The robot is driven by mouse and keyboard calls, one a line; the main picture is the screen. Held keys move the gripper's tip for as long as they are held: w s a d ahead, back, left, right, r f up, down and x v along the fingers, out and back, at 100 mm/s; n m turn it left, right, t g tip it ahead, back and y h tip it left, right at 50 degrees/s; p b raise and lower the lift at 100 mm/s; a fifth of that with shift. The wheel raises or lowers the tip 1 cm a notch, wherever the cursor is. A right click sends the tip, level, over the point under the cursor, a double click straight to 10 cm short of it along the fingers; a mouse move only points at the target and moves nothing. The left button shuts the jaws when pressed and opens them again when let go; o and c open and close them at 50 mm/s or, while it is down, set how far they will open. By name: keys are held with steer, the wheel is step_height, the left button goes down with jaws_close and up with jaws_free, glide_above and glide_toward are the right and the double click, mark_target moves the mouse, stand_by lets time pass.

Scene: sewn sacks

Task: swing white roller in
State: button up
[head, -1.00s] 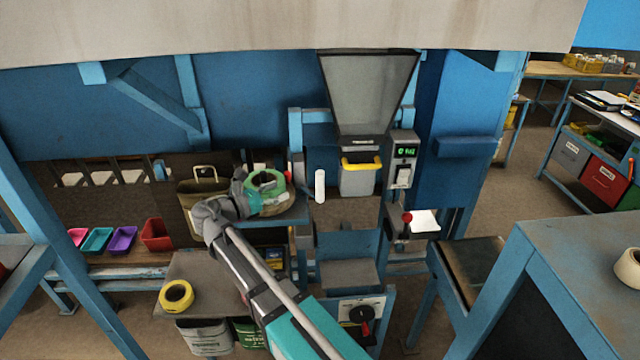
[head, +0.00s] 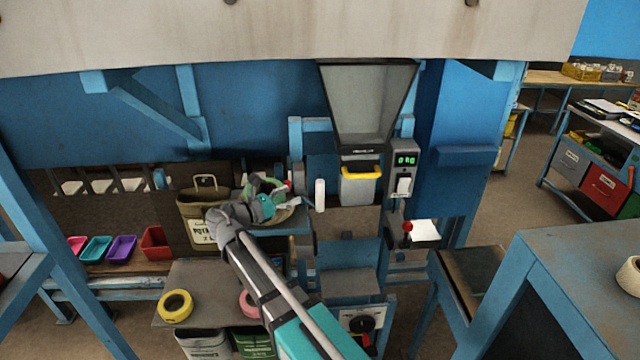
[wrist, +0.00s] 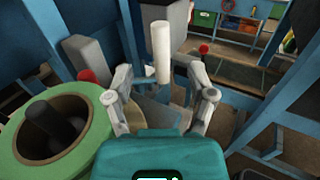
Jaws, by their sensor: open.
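The white roller (head: 319,195) stands upright in the head view, right of the small blue shelf and left of the hopper's grey bucket. In the wrist view the white roller (wrist: 161,52) shows ahead, between and beyond my fingertips, with a gap to each finger. My gripper (wrist: 165,92) is open and empty. In the head view my gripper (head: 276,192) is over the shelf, left of the roller; its fingers are small and partly hidden there. The roller's lower mounting is not clear.
A green roll (wrist: 35,155) on a dark spindle sits close left of my gripper, with a red knob (wrist: 87,76) near it. A control box (head: 403,170) and red-knobbed lever (head: 407,227) stand to the right. A sack (head: 200,232) hangs left.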

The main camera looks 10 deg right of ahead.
mark_target(320, 181)
steer(key=x, duration=1)
jaws_close()
stand_by(0.4)
